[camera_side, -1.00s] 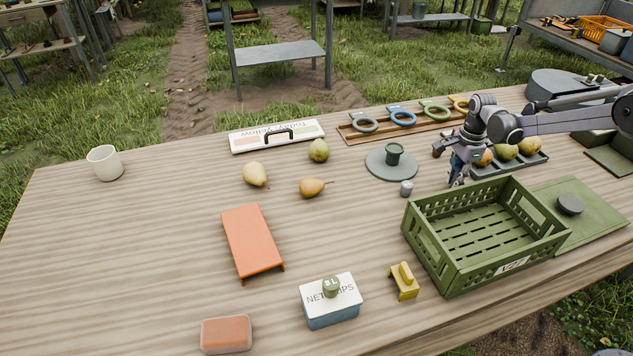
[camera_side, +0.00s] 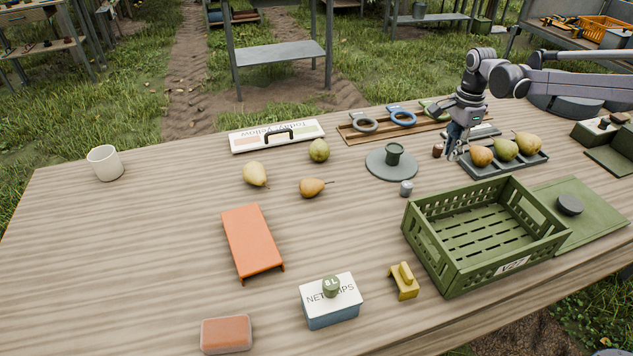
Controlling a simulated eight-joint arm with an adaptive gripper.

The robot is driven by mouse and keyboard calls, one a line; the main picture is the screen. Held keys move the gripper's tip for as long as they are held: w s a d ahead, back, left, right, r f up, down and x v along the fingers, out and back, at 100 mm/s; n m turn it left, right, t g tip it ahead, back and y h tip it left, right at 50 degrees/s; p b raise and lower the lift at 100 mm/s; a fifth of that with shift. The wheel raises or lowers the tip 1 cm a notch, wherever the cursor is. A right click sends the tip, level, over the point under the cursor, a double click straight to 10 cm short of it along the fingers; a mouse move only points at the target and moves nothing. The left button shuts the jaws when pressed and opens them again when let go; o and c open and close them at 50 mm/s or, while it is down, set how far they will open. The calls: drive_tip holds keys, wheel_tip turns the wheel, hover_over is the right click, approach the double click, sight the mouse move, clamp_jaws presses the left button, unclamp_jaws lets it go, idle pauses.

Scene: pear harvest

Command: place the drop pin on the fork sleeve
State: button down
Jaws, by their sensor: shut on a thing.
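My gripper (camera_side: 452,151) is at the right of the table, pointing down at the left end of the pear tray. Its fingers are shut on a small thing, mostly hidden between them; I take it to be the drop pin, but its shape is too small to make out. A small dark red cylinder (camera_side: 437,151) stands just left of the fingers. A small grey cylinder (camera_side: 406,188) stands upright nearer the camera. A dark green cup-like piece (camera_side: 394,154) stands on a round grey-green base (camera_side: 378,168). I cannot tell which of these is the fork sleeve.
A dark tray (camera_side: 476,172) holds three pears. A green slatted crate (camera_side: 421,249) stands in front. Ring-handled tools lie in a wooden rack (camera_side: 352,138) behind.

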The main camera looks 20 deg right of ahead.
drive_tip(key=a+r+n, duration=0.2)
drive_tip(key=a+n, duration=0.2)
drive_tip(key=a, duration=1.6)
drive_tip(key=n, duration=0.4)
hover_over(268, 253)
wheel_tip(268, 253, down, 4)
drive_tip(key=shift+d+f, duration=0.1)
drive_tip(key=shift+f, duration=2.05)
drive_tip(key=shift+f, duration=0.15)
drive_tip(key=c, duration=1.2)
unclamp_jaws()
